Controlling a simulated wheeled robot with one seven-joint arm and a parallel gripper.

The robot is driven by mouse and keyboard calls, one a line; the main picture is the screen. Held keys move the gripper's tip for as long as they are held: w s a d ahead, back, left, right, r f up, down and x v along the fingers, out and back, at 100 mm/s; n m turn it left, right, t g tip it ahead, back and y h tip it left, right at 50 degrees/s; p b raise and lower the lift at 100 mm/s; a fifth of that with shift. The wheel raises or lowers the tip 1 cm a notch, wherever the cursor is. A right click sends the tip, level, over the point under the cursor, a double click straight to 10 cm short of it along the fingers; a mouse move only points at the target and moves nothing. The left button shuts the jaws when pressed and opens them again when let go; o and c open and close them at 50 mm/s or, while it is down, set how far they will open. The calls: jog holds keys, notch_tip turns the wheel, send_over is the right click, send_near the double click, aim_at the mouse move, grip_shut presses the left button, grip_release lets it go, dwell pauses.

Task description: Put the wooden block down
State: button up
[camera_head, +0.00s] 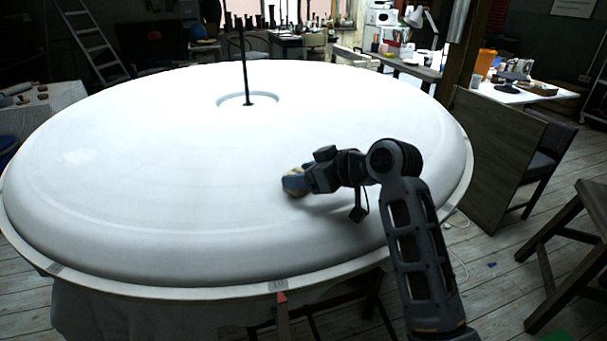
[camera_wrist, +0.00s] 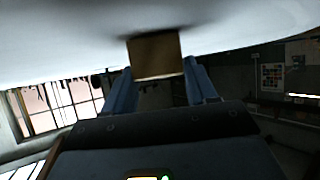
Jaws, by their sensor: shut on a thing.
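The wooden block (camera_wrist: 157,56) is tan and sits between the two fingers of my gripper (camera_wrist: 160,88) in the wrist view. Its far end is close to the white surface, with a dark shadow beside it; I cannot tell whether it touches. In the head view my gripper (camera_head: 297,182) is low over the right front part of the large round white plaster form (camera_head: 150,180). The block shows there only as a small yellowish patch, mostly hidden by the fingers.
A thin dark rod (camera_head: 244,60) stands upright at the middle of the white form. The form's smooth top is clear around my gripper. A dark wooden panel (camera_head: 495,150) and a stool (camera_head: 570,250) stand to the right. A ladder (camera_head: 90,40) leans at the back left.

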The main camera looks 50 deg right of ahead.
jog(key=o, duration=1.1)
jog(key=shift+c, duration=0.2)
jog(key=shift+s+r, duration=0.15)
jog(key=v, duration=1.1)
jog(key=shift+s, duration=0.35)
jog(key=shift+r, duration=0.15)
